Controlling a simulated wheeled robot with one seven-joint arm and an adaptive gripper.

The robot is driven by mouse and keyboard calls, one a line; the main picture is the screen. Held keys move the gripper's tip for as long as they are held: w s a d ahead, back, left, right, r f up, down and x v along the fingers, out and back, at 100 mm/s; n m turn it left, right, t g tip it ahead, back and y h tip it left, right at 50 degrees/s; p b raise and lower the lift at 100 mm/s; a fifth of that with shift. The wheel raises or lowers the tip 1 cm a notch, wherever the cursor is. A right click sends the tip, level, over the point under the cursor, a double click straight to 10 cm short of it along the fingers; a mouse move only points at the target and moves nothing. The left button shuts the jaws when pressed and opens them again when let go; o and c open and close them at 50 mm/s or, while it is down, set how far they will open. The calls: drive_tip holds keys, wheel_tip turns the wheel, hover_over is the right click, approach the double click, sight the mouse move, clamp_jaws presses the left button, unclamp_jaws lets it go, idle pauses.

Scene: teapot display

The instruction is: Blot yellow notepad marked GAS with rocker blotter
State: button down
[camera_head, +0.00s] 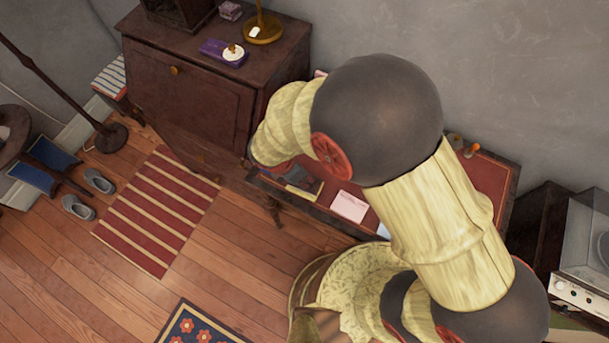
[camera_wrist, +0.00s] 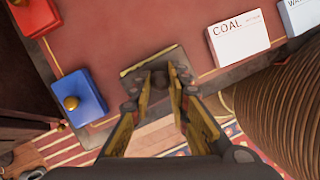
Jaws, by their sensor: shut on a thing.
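In the wrist view my gripper (camera_wrist: 161,84) is shut on the dark knob of a dark grey block, which looks like the rocker blotter (camera_wrist: 184,65). The blotter is at the near edge of the red desk top. A thin yellow strip (camera_wrist: 150,60) shows along its far side; this looks like the edge of the yellow notepad, mostly covered by the blotter. No GAS lettering is visible. I cannot tell whether the blotter touches the pad. In the head view a yellowish edge (camera_head: 304,191) shows on the desk, and my arm hides the gripper.
A white-pink pad marked COAL (camera_wrist: 238,40) lies to the right, with a pale blue pad (camera_wrist: 299,17) beyond it. A blue block with a brass knob (camera_wrist: 84,88) and a red block (camera_wrist: 38,13) lie left. A dark cabinet (camera_head: 190,100) stands beside the desk (camera_head: 490,180).

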drive_tip(key=shift+w+a+f+g+h+p, duration=0.15)
drive_tip(key=shift+a+g+h+p, duration=0.35)
drive_tip(key=shift+h+p, duration=0.7)
idle(0.3)
idle(0.3)
drive_tip(key=shift+d+r+t+y, duration=0.2)
drive_tip(key=shift+d+t+y, duration=0.3)
drive_tip(key=shift+y, duration=0.7)
drive_tip(key=shift+s+d, duration=0.15)
drive_tip(key=shift+s, duration=0.05)
drive_tip(key=shift+s+d+y+b, duration=0.1)
drive_tip(key=shift+d+y+b, duration=0.2)
drive_tip(key=shift+y+b, duration=0.45)
drive_tip(key=shift+s+d+t+y+b, duration=0.1)
drive_tip(key=shift+d+t+y+b, duration=0.1)
drive_tip(key=shift+t+y+b, duration=0.2)
drive_tip(key=shift+w+a+g+h+p, duration=0.2)
drive_tip(key=shift+a+g+h+p, duration=0.25)
drive_tip(key=shift+h+p, duration=0.7)
drive_tip(key=shift+a+f+p, duration=0.15)
drive_tip(key=shift+f+p, duration=0.05)
drive_tip(key=shift+p, duration=0.4)
